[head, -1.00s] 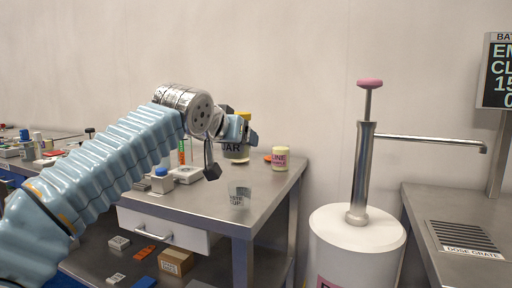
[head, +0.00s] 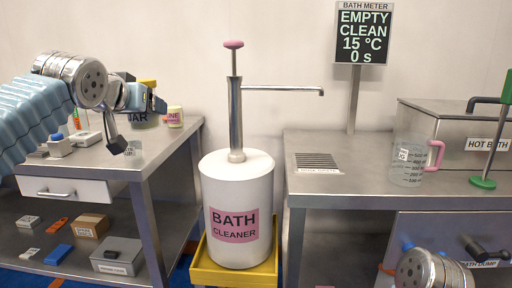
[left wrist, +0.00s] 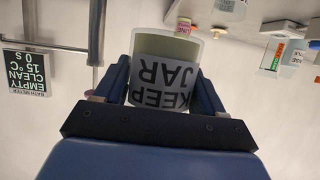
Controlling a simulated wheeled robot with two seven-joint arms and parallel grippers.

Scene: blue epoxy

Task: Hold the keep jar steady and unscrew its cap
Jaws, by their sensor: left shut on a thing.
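My left gripper (head: 157,103) is at the jar, just under the cap level. In the left wrist view, which is upside down, the two dark fingers of the gripper (left wrist: 164,76) are shut on the keep jar (left wrist: 165,75), one on each side of its "KEEP JAR" label. The cap cannot be made out there. My right wrist shows at the bottom right of the head view; its gripper does not show.
A small labelled jar (head: 175,117) stands right of the keep jar. A clear cup (head: 134,148) is near the table's front. The bath cleaner pump (head: 236,205) stands between the tables. A measuring jug (head: 413,160) and hot bath (head: 460,135) are on the right counter.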

